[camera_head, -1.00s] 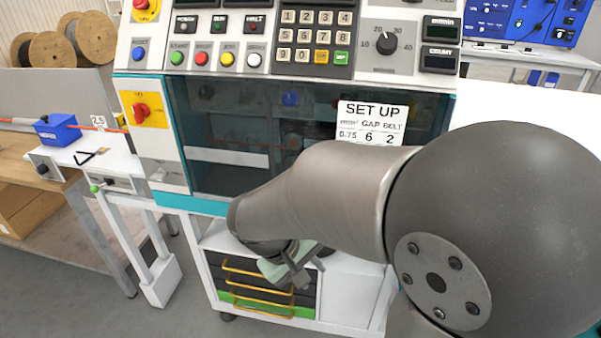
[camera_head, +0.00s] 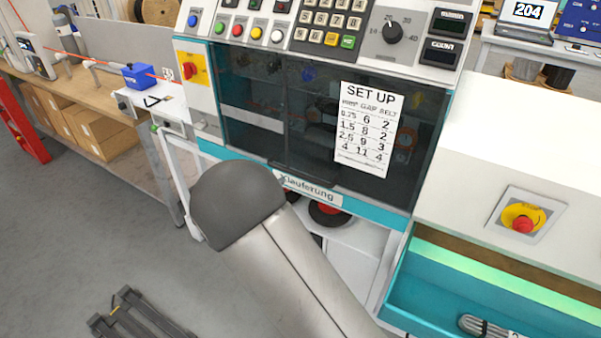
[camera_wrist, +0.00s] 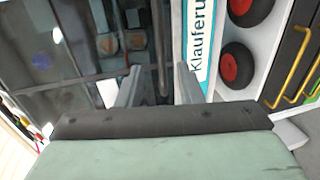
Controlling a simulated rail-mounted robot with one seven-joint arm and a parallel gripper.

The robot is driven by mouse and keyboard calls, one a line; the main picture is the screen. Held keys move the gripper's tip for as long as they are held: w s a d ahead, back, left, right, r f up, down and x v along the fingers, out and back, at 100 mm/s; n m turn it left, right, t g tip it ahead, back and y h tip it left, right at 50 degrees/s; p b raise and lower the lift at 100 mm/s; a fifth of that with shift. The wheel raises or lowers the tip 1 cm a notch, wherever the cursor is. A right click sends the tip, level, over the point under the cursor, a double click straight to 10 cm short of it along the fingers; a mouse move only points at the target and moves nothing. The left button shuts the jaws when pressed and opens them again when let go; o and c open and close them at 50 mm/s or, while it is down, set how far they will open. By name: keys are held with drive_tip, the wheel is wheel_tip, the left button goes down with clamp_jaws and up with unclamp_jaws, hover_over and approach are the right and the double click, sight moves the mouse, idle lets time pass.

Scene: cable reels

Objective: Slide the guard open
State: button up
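The guard (camera_head: 300,125) is a dark see-through panel on the front of the machine, framed in teal and closed over the inside. A white SET UP sheet (camera_head: 366,128) is on its right part. The wrist view shows the dark panel (camera_wrist: 60,60) close up, turned sideways, with a slim dark bar (camera_wrist: 160,45) near the teal Klauferung strip (camera_wrist: 197,40). My gripper (camera_wrist: 158,80) is open, its two fingers apart on either side of the bar's line. Whether they touch the bar cannot be told. In the head view my arm hides the gripper.
Buttons and a keypad (camera_head: 325,25) sit above the guard. A red emergency stop (camera_head: 522,222) is on the white housing at right, above a teal tray (camera_head: 440,290). Red-hubbed wheels (camera_wrist: 237,65) and yellow drawer handles (camera_wrist: 292,65) are below.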

sight(297, 175)
drive_tip(key=p+x, duration=0.2)
drive_tip(key=x, duration=1)
drive_tip(key=shift+s+d+p, duration=0.1)
drive_tip(key=shift+p, duration=0.3)
drive_tip(key=shift+c, duration=0.2)
clamp_jaws()
